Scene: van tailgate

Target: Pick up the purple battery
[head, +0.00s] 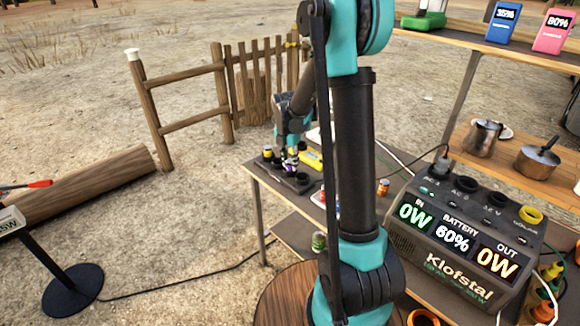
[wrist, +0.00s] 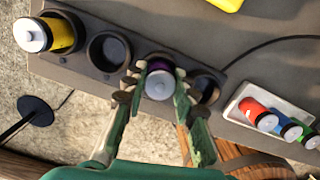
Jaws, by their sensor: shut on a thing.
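The purple battery (wrist: 160,84) has a silver end cap and sits between the two fingers of my gripper (wrist: 160,74) in the wrist view. My gripper is shut on it from both sides. It is over the black holder (wrist: 84,64), in line with its round sockets. I cannot tell whether its lower end is still inside a socket. In the head view my gripper (head: 290,165) is low over the table (head: 262,178), with only a little purple showing at the fingers.
A yellow battery (wrist: 60,34) stands in the holder's left socket, beside an empty socket (wrist: 108,50). Another socket (wrist: 205,88) is right of my gripper. A white tray (wrist: 238,108) holds red, blue and green batteries. The Klofstal power station (head: 455,240) stands at right.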

